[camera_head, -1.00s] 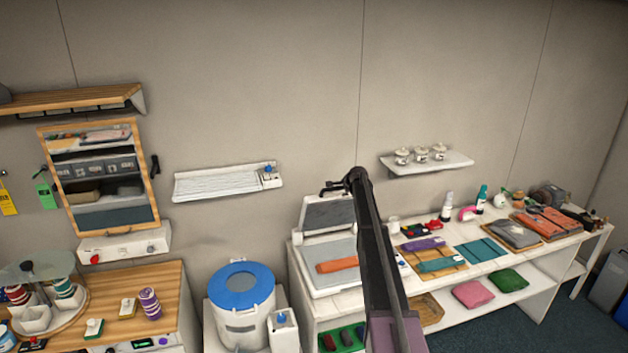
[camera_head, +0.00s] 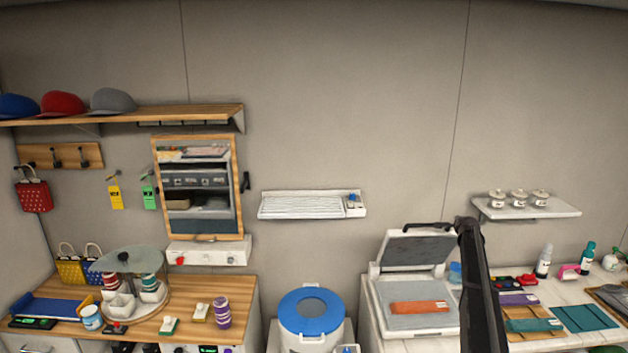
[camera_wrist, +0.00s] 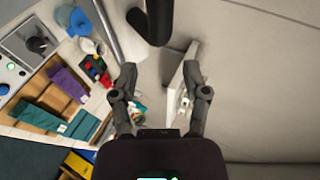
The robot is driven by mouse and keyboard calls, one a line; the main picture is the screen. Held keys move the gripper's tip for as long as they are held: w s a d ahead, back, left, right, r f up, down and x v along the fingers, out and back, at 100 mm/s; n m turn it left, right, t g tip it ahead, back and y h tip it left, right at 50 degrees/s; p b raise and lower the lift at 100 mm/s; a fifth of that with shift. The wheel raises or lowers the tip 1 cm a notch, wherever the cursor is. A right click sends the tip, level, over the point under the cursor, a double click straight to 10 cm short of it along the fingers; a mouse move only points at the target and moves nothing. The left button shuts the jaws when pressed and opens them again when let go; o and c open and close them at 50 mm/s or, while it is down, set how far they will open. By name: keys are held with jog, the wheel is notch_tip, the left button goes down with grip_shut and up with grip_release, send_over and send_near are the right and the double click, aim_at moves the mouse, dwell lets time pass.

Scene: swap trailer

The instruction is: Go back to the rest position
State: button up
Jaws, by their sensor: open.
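My gripper (camera_wrist: 157,85) shows in the wrist view with its two dark fingers spread apart and nothing between them. It hangs in the air in front of the wall and the white counter. In the head view a dark link of my arm rises at the right, in front of the white counter. My gripper cannot be made out in the head view.
An open heat press (camera_head: 415,320) with an orange folded cloth (camera_head: 418,307) stands beside my arm. A wall shelf (camera_head: 545,208) holds three small jars. A blue-lidded bin (camera_head: 311,312) stands left of the press. A wooden counter (camera_head: 180,325) carries a carousel (camera_head: 125,262).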

jog(key=s+a+f+n+g+y+b, duration=0.1)
jog(key=s+a+f+n+g+b, duration=0.2)
jog(key=s+a+f, duration=0.5)
jog(key=s+a+f+n+g+y+b, duration=0.1)
jog(key=s+a+f+n+b, duration=0.3)
jog(key=s+a, duration=0.75)
jog(key=s+a+f+n+g+y+b, duration=0.2)
jog(key=s+a+f+n+b, duration=0.15)
jog(key=s+a+f, duration=0.45)
jog(key=s+a+f+n+g+b, duration=0.2)
jog(key=s+a, duration=0.3)
jog(key=s, duration=0.5)
jog(key=s+a+f+n+g+b, duration=0.2)
jog(key=s+a+f+n, duration=0.1)
jog(key=s, duration=0.8)
jog(key=s+a+f+n+g+b, duration=0.2)
jog(key=s+a, duration=0.4)
jog(key=s, duration=0.4)
jog(key=shift+s+a+f+n+h+b, duration=0.2)
jog(key=shift+a+f+n+h+b, duration=0.25)
jog(key=shift+n, duration=0.5)
jog(key=shift+f, duration=0.2)
